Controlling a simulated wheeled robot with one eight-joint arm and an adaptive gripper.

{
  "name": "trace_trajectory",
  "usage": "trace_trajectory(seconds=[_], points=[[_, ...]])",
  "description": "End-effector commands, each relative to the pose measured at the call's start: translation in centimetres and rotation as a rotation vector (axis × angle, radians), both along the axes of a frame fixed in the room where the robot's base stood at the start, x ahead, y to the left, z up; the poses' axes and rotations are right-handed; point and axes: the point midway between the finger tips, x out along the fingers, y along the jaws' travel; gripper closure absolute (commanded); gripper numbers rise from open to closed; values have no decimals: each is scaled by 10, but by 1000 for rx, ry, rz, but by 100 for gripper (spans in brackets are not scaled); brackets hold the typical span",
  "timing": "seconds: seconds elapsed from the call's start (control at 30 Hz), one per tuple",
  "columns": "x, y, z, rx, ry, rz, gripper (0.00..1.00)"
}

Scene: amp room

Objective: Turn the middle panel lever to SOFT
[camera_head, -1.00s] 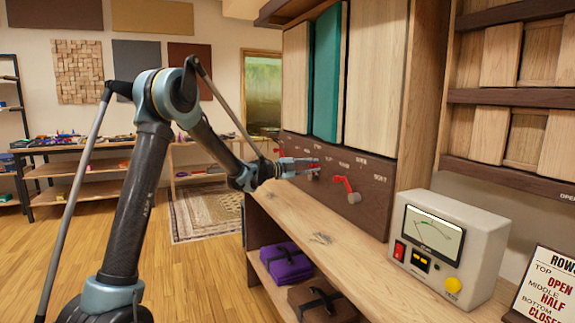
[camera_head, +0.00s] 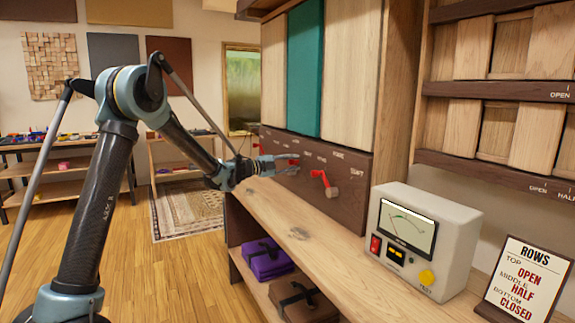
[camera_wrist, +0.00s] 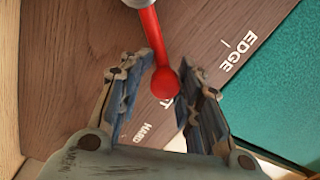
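The middle panel lever is a red rod with a round red knob (camera_wrist: 165,83), seen close in the wrist view. Its pale hub (camera_wrist: 138,2) is at the top edge. My gripper (camera_wrist: 163,88) is open, with a finger on either side of the knob. I see gaps between knob and fingers and cannot tell any contact. The knob partly covers a label ending in T; HARD (camera_wrist: 143,133) and EDGE (camera_wrist: 242,50) are readable beside it. In the head view my gripper (camera_head: 284,160) is at the dark lever board (camera_head: 345,205) and hides most of that lever.
Another red lever (camera_head: 324,183) is on the board to the right. A meter box (camera_head: 425,240) and a ROWS sign (camera_head: 525,282) stand on the wooden bench (camera_head: 320,243). The teal panel (camera_head: 305,70) is above the board. Wrapped bundles (camera_head: 266,260) lie on the shelf below.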

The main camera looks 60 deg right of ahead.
Motion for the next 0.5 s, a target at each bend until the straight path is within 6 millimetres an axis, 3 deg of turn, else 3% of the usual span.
trace_trajectory(seconds=[0.5], points=[[10, 11, 1, 0, 1, 3, 58]])
